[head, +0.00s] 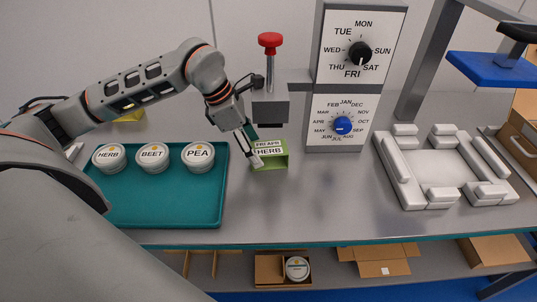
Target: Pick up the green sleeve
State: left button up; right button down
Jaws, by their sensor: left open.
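The green sleeve (271,162) sits on the bench below the red-knobbed press (270,80). It carries white labels reading "FRI APR" and "HERB". My left gripper (254,151) is at the left side of the sleeve, with its fingers pointing down. It is open, and one finger overlaps the sleeve's left edge in the picture; I cannot tell if they touch. My right gripper is not in view.
A teal tray (160,205) on the left holds three tubs labelled HERB, BEET and PEA. A dial panel (352,90) stands behind the sleeve. A white fixture (440,170) is at right. Open boxes sit on the lower shelf. The bench between sleeve and fixture is clear.

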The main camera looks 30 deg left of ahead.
pick_arm(q)
jog(key=c, duration=1)
jog(key=shift+r, duration=0.1)
